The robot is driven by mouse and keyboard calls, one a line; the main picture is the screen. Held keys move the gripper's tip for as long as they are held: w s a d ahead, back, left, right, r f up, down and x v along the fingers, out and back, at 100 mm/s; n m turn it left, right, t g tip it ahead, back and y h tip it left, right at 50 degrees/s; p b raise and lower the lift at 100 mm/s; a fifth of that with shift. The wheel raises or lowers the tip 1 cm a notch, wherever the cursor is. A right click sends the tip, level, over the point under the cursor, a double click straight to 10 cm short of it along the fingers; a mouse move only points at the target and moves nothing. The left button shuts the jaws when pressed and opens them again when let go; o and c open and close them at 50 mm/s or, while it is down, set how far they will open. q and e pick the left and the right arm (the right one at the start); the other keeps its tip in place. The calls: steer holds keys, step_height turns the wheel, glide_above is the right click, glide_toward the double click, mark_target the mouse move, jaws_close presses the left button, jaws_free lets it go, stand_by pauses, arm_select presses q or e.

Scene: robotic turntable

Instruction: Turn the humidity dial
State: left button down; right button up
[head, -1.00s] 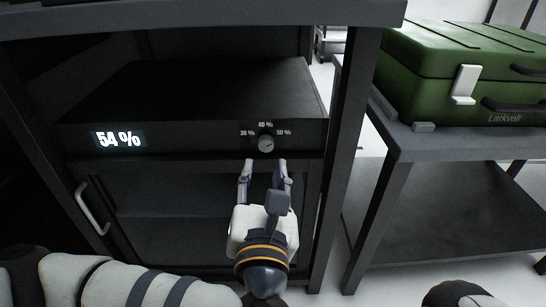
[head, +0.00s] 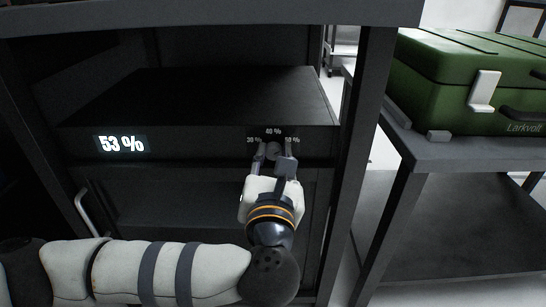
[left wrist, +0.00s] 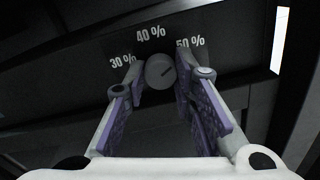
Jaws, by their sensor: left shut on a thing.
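The humidity dial (head: 273,151) is a small round grey knob on the front of a black box (head: 200,99). Labels for 30 %, 40 % and 50 % sit around it. In the left wrist view the dial (left wrist: 160,71) has a dark pointer mark aimed up and right, toward the 50 % label. The lit display (head: 121,143) reads 53 %. My left gripper (head: 273,158) is at the dial, its fingers on either side of the knob and shut on it; the wrist view shows its purple-padded fingers (left wrist: 165,85) flanking it. My right gripper is out of view.
The box sits inside a dark metal rack with a post (head: 357,150) right of the dial. A cabinet door with a pale handle (head: 88,215) is below left. A green case (head: 460,85) lies on a grey table (head: 450,152) at the right.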

arm_select(q)
steer(key=shift+f, duration=0.1)
steer(key=n+b, duration=0.1)
steer(key=n, duration=0.4)
steer(key=shift+f+n+b, duration=0.15)
steer(key=shift+n+b, duration=0.25)
steer(key=n+b, duration=0.1)
steer(key=n, duration=0.3)
steer(key=shift+b, duration=0.35)
steer(key=shift+d+n+b, duration=0.1)
steer(key=shift+n+b, duration=0.35)
steer(key=shift+n, duration=0.45)
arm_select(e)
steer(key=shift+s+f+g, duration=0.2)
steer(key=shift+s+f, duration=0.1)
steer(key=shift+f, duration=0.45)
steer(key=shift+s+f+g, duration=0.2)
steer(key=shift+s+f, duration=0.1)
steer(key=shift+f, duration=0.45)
arm_select(q)
steer(key=c, duration=1.6)
jaws_free()
steer(key=shift+s, duration=0.15)
